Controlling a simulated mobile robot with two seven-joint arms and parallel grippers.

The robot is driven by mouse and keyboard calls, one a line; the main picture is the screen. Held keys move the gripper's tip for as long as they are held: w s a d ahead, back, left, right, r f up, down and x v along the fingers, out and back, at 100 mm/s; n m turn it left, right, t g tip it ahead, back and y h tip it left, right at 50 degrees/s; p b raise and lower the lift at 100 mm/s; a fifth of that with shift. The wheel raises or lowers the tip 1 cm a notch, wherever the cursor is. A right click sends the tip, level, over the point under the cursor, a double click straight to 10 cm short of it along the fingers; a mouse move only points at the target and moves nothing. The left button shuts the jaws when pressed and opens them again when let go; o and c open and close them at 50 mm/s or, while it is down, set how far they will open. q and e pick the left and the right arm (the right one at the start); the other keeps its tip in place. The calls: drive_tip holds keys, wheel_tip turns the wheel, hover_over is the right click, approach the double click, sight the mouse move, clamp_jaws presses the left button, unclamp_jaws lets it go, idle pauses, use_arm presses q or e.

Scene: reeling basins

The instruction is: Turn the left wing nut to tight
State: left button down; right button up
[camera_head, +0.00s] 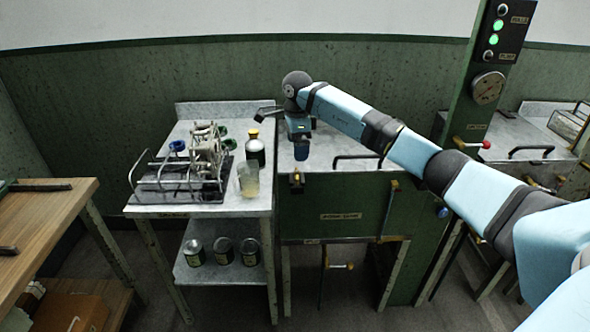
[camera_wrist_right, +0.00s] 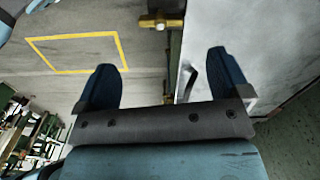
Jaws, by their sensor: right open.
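A small brass fitting (camera_head: 297,182) sits on the front edge of the left basin (camera_head: 340,195); it may be the left wing nut, but its shape is too small to tell. A brass fitting also shows in the right wrist view (camera_wrist_right: 162,20), beyond the fingertips and between them. A second brass fitting (camera_head: 394,186) is further right on the same front. My right gripper (camera_head: 301,150) points down above the left end of the basin, above the left fitting. In the wrist view my right gripper (camera_wrist_right: 162,75) has its dark blue fingers wide apart, with nothing between them. My left gripper is not in view.
A metal side table (camera_head: 240,205) to the left holds a reeling frame (camera_head: 205,155), a dark bottle (camera_head: 255,150) and a glass jar (camera_head: 248,180). A black handle (camera_head: 358,157) lies on the basin top. A green post (camera_head: 470,110) with a gauge stands to the right.

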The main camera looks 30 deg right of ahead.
sight(297, 171)
wheel_tip(297, 171, down, 9)
drive_tip(key=shift+f, duration=0.1)
idle(0.3)
drive_tip(key=c, duration=0.9)
